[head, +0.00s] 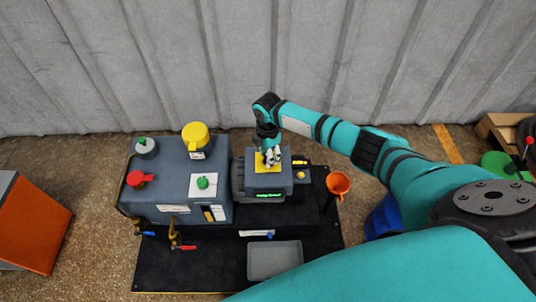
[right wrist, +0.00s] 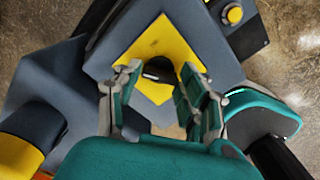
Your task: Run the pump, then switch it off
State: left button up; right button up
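The pump unit (head: 284,183) is a grey box with a yellow plate (head: 258,166) on top and a lit green display (head: 269,195) on its front; the display text is too small to read. My right gripper (head: 271,158) is over the yellow plate. In the right wrist view the plate (right wrist: 170,37) carries a small black switch (right wrist: 157,72), and my right gripper (right wrist: 162,75) is open with a finger on each side of it. Whether the fingers touch the switch cannot be told. The switch is hidden by the gripper in the head view. My left gripper is not in view.
An empty grey tray (head: 274,260) lies in front.

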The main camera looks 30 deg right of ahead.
jog(key=o, duration=0.3)
jog(key=shift+o, duration=0.2)
jog(key=shift+r, duration=0.1)
notch_tip(320, 180, up, 12)
jog(key=shift+a, duration=0.1)
dwell(0.5)
